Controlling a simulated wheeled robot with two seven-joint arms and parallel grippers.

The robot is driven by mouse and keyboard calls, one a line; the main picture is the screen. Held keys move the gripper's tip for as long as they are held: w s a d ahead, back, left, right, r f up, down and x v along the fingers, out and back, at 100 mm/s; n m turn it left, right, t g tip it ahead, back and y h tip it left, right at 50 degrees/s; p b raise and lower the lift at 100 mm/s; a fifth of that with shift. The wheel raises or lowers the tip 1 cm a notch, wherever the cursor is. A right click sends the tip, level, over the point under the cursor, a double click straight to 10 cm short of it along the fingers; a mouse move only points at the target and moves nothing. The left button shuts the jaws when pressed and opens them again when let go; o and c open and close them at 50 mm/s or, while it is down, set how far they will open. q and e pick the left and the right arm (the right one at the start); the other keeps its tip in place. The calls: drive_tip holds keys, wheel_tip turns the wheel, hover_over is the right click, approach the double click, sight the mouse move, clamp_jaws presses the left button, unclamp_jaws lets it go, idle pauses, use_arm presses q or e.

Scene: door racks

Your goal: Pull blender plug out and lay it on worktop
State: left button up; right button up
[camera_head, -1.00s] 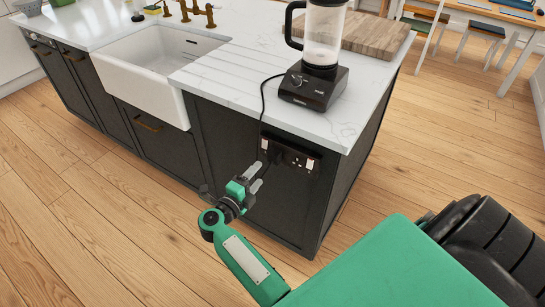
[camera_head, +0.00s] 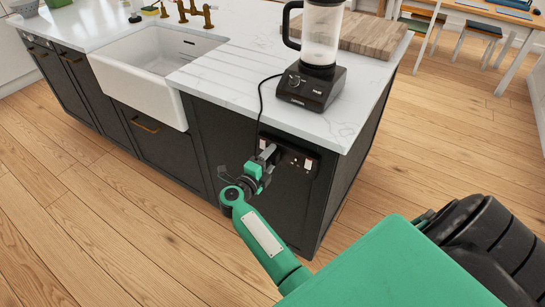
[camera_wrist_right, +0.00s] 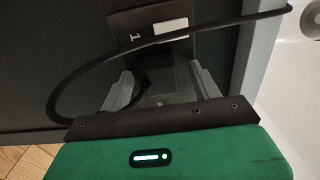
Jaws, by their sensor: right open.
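The blender (camera_head: 315,75) stands on the worktop (camera_head: 345,125) near its corner, with a black cable (camera_head: 261,98) running over the edge to a dark socket plate (camera_head: 305,160) on the cabinet side. My right gripper (camera_head: 268,156) is open at the plate's left part, covering the plug in the head view. In the right wrist view, the grey fingers (camera_wrist_right: 165,82) point at the socket plate (camera_wrist_right: 135,28). A dark grey shape between them may be the plug; contact cannot be told. The cable (camera_wrist_right: 75,72) loops left around the gripper. My left gripper is out of view.
A wooden board (camera_head: 362,33) lies behind the blender. A white sink (camera_head: 150,75) and brass taps (camera_head: 190,10) are to the left. Bare worktop lies between sink and blender. Wood floor (camera_head: 80,215) is clear around the cabinet.

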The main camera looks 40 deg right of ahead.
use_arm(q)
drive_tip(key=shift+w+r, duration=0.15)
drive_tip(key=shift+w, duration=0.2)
use_arm(e)
drive_tip(key=shift+f, duration=0.15)
idle(0.4)
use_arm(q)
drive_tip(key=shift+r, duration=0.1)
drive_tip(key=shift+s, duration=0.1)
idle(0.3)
